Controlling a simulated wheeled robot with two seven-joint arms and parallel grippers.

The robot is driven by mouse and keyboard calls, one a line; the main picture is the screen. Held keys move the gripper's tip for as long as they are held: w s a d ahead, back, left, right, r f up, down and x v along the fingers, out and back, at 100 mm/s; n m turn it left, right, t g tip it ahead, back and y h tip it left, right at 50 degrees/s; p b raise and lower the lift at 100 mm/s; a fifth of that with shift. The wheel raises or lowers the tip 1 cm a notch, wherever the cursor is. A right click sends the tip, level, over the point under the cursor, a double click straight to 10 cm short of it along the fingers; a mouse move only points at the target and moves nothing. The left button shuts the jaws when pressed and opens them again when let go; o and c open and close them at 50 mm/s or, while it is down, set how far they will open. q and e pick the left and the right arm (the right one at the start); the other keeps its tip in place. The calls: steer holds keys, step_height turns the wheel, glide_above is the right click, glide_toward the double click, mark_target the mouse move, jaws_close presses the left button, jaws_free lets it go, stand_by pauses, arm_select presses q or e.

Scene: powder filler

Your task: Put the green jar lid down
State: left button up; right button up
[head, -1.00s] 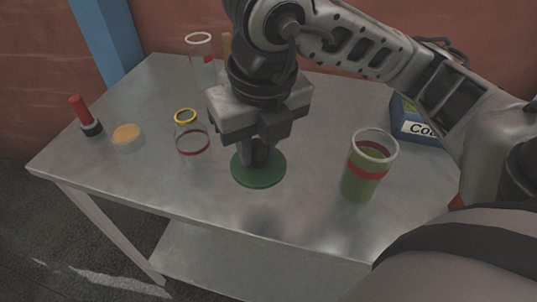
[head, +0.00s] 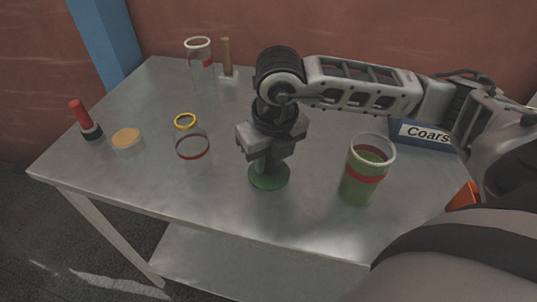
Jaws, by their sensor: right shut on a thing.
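The green jar lid (head: 257,182) is a flat dark green disc in the middle of the table. My right gripper (head: 268,166) points down over it and is shut on its top middle part, which the fingers hide. The lid lies level, at or very close to the tabletop; I cannot tell whether it touches. The open glass jar (head: 361,187), with green contents and a red band, stands upright to the right of the lid, apart from it. My left gripper is not in view.
Behind are a tall glass jar (head: 199,68) and a brush-like wooden handle (head: 227,55). A red-handled tool (head: 80,112) and an orange-topped dish (head: 126,137) are far left. A blue box (head: 425,133) is right. The table front (head: 200,195) is clear.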

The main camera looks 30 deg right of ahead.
mark_target(273, 178)
steer(key=shift+f, duration=0.1)
steer(key=o, duration=0.6)
steer(key=shift+f+b, duration=0.1)
steer(key=shift+b, duration=0.2)
steer(key=shift+c, duration=0.2)
steer(key=o, duration=0.4)
steer(key=r, duration=0.4)
steer(key=s+r, duration=0.1)
steer(key=r, duration=0.7)
steer(key=shift+s+a+r, duration=0.1)
steer(key=shift+s+r, duration=0.1)
steer(key=shift+s, duration=0.2)
